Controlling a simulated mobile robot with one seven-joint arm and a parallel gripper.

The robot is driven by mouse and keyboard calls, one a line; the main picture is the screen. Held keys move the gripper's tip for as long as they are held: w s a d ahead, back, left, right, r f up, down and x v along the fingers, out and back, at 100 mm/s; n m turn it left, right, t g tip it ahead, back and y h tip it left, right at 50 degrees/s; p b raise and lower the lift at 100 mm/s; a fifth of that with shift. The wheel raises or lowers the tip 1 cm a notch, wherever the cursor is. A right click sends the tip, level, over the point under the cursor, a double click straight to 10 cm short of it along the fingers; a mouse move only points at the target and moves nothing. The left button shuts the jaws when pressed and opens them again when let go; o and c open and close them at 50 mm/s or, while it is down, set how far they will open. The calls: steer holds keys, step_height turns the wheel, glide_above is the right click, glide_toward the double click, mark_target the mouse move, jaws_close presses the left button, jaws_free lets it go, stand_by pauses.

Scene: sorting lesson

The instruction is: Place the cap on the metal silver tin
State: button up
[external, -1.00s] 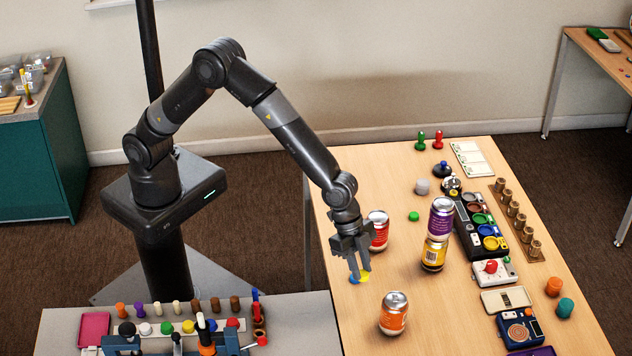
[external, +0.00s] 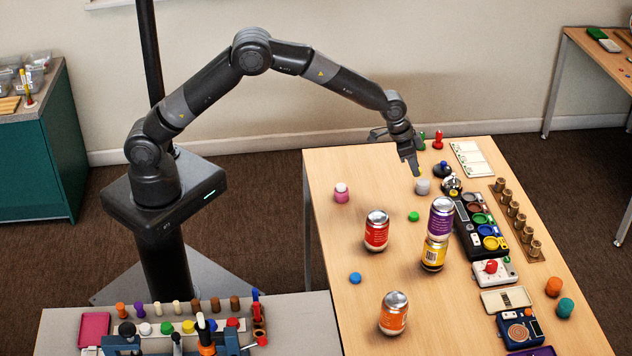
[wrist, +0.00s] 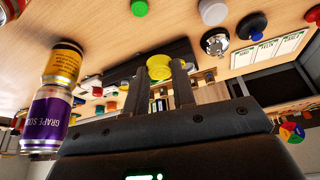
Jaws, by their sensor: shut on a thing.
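My gripper (external: 415,170) is shut on a small round yellow cap (wrist: 159,67), which shows between the two fingertips in the wrist view. In the external view the yellow cap (external: 418,173) is mostly hidden by the fingers. The small silver-grey tin (external: 422,187) stands on the table just below the gripper, and its top looks bare. The tin also shows at the top of the wrist view (wrist: 212,11). The cap looks a little above the tin; whether they touch I cannot tell.
A green cap (external: 413,217) and a blue cap (external: 355,278) lie on the wooden table (external: 340,240). A pink tin (external: 341,194) stands left. A chrome bell-like object (external: 452,187) is close right of the silver tin. Stacked cans (external: 440,220) stand nearer the camera.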

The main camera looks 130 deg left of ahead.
glide_above(428, 182)
steer(key=s, duration=0.1)
steer(key=f, duration=0.7)
steer(key=shift+s+d, duration=0.15)
steer(key=shift+d, duration=0.2)
steer(key=shift+f, duration=1.9)
steer(key=shift+f, duration=0.1)
steer(key=o, duration=0.9)
steer(key=shift+o, duration=0.2)
steer(key=v, duration=1.2)
steer(key=shift+a, duration=0.1)
